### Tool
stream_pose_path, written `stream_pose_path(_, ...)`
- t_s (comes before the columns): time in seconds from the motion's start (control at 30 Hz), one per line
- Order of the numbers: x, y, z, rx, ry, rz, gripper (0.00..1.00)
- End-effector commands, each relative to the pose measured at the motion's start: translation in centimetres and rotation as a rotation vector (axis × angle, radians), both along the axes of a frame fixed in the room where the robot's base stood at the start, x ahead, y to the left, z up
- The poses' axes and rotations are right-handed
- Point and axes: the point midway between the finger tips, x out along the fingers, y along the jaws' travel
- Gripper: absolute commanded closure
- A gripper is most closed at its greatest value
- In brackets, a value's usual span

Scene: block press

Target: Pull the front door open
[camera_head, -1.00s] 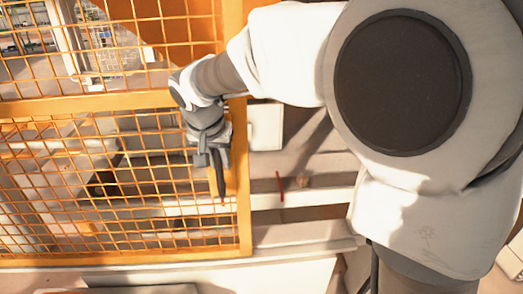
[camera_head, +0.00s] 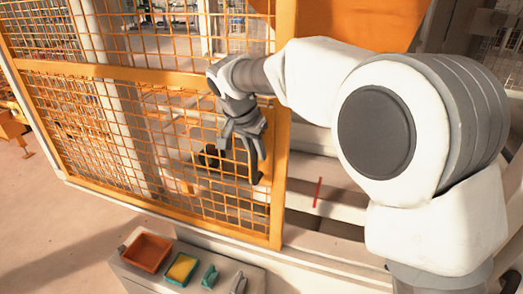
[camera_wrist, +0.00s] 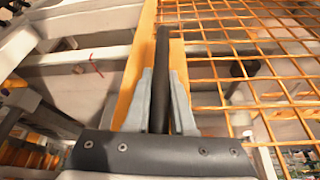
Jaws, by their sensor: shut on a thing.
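The front door (camera_head: 281,190) is an orange frame with orange wire mesh, on the left and centre of the head view. Its right edge stands beside an open gap into the press. A black upright handle (camera_head: 256,168) is on the door's right stile; it also shows in the wrist view (camera_wrist: 162,60). My gripper (camera_head: 247,133) is at this handle. In the wrist view its two grey fingers (camera_wrist: 160,100) are closed on either side of the handle. The fingers partly hide the handle's near part.
A bench with an orange tray (camera_head: 147,253), a yellow-filled tray (camera_head: 181,268) and small parts stands below the door. Pale beams and a red rod (camera_head: 317,192) show in the gap. Open floor (camera_head: 40,220) lies at the left.

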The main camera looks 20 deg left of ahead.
Motion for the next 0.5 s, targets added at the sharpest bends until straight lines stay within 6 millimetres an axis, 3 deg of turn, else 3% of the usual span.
stream_pose_path(0.17,0.06,0.0,0.08,0.002,-0.002,0.0,1.0)
stream_pose_path(0.2,0.06,-0.01,0.08,0.002,-0.002,0.0,0.74)
stream_pose_path(0.33,0.07,-0.04,0.08,0.001,-0.002,-0.001,0.51)
stream_pose_path(0.5,0.06,-0.07,0.05,0.001,-0.001,-0.001,0.48)
